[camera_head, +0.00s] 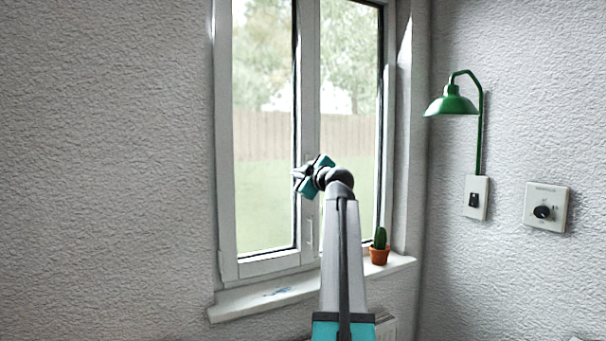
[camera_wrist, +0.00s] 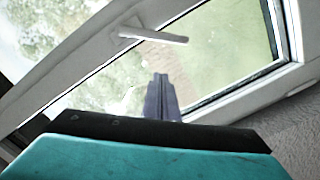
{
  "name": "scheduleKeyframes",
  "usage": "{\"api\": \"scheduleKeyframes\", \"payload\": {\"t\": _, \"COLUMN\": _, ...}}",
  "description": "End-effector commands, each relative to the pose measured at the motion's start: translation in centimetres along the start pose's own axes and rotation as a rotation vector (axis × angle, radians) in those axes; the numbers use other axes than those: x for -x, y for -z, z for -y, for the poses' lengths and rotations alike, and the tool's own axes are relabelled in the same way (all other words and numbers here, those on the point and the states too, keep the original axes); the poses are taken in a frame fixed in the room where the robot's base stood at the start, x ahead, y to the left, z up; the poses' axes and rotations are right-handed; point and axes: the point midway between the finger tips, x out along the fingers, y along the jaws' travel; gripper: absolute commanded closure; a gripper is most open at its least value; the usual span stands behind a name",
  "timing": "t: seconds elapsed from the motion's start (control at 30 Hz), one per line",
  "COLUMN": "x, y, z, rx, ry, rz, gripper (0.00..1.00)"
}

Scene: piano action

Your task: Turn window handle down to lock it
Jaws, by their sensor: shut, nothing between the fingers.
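The white window handle (camera_wrist: 155,36) shows in the wrist view, with its base on the white frame bar and its lever slanting out over the glass. My gripper (camera_wrist: 160,77) is shut and empty, with its fingertips a little below the lever in that picture. A gap shows between them, but I cannot tell the depth. In the head view my gripper (camera_head: 298,178) is in front of the window's middle post. A slim pale piece (camera_head: 309,232) shows on the post below it; I cannot tell whether it is part of the handle.
The window (camera_head: 265,262) appears closed in the head view. A potted cactus (camera_head: 379,254) stands on the white sill (camera_head: 240,304), right of my arm. A green lamp (camera_head: 452,103), a switch (camera_head: 476,199) and a dial plate (camera_head: 546,208) are on the right wall. The left wall is bare.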

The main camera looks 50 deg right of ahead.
Motion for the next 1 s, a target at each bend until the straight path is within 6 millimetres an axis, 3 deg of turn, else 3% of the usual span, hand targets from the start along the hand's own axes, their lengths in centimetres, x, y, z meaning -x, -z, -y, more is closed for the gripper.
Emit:
{"api": "scheduleKeyframes", "payload": {"t": 0.23, "x": -3.7, "y": 0.1, "z": -0.2, "rx": 0.0, "ry": 0.001, "rz": 0.0, "gripper": 1.0}}
{"api": "scheduleKeyframes", "payload": {"t": 0.53, "x": -4.0, "y": -3.4, "z": 0.0, "rx": 0.0, "ry": 0.0, "rz": 0.002, "gripper": 1.0}}
{"api": "scheduleKeyframes", "payload": {"t": 1.0, "x": -4.1, "y": -3.9, "z": 0.0, "rx": 0.0, "ry": 0.0, "rz": 0.0, "gripper": 1.0}}
